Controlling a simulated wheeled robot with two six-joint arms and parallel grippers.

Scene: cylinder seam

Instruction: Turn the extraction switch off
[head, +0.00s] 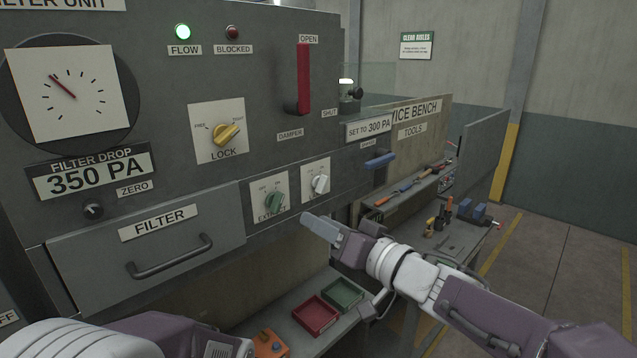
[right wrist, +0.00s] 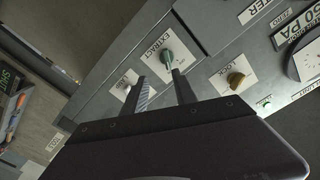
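The extraction switch is a green knob (head: 275,202) on a pale plate with a label reading EXTRACT, low on the filter unit's front. It also shows in the right wrist view (right wrist: 168,57), just beyond the fingertips. Its position marks are too small to read. My right gripper (head: 312,222) is in front of the panel, below and right of the knob. In the right wrist view the right gripper (right wrist: 159,77) has its two fingers apart with nothing between them, not touching the knob. My left arm shows at the bottom left, but its fingers are out of view.
A white knob (head: 320,184) sits right of the green one. A yellow lock knob (head: 227,133) and red damper lever (head: 303,80) are above. A filter drawer (head: 150,250) is left. Red (head: 315,315) and green (head: 342,293) trays lie below. A tool bench (head: 460,240) stands right.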

